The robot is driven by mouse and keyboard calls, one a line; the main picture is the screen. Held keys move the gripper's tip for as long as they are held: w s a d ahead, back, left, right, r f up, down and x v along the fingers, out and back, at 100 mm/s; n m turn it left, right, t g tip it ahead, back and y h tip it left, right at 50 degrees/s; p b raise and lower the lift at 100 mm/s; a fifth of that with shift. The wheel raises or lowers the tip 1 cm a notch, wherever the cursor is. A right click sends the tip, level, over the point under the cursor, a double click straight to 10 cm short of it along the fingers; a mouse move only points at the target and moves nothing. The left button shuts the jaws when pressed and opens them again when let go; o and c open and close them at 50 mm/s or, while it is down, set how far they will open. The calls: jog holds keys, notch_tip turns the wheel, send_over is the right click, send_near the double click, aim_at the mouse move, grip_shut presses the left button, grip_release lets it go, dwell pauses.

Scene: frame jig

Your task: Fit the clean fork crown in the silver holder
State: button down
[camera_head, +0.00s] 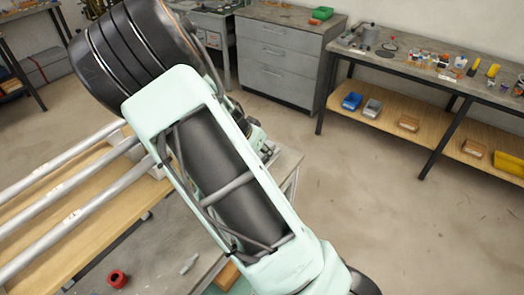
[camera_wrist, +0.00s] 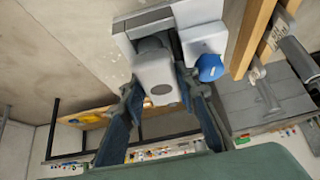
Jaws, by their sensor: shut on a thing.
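In the wrist view my gripper (camera_wrist: 163,105) is shut on a pale grey block with a dark oval mark on its end, which I take to be the fork crown (camera_wrist: 155,72). A darker grey cylinder joins its far side. Beyond it is a silver-grey fixture (camera_wrist: 150,22), apparently the silver holder, with a pale block and a blue knob (camera_wrist: 210,67) beside the crown. I cannot tell whether the crown is seated in the fixture or only close to it. In the head view my arm hides the gripper, the crown and the holder.
In the head view several silver tubes (camera_head: 62,205) lie along a wooden board (camera_head: 85,225) on the left. A red ring (camera_head: 117,279) and a small grey piece (camera_head: 190,263) lie on the bench. A drawer cabinet (camera_head: 283,62) and a shelved workbench (camera_head: 420,75) stand beyond open floor.

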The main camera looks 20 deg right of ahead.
jog(key=shift+s+a+f, duration=0.2)
jog(key=shift+s+f, duration=0.05)
jog(key=shift+f, duration=0.25)
jog(key=c, duration=1.8)
grip_release()
jog(key=shift+c, duration=0.2)
jog(key=o, duration=0.4)
jog(key=shift+d+f, duration=0.1)
jog(key=shift+f, duration=0.05)
jog(key=shift+o, duration=0.2)
jog(key=shift+w+a+r, duration=0.1)
jog(key=shift+a+r, duration=0.1)
jog(key=shift+r, duration=0.05)
jog(key=v, duration=1.1)
jog(key=shift+d+r, duration=0.15)
jog(key=shift+r, duration=0.3)
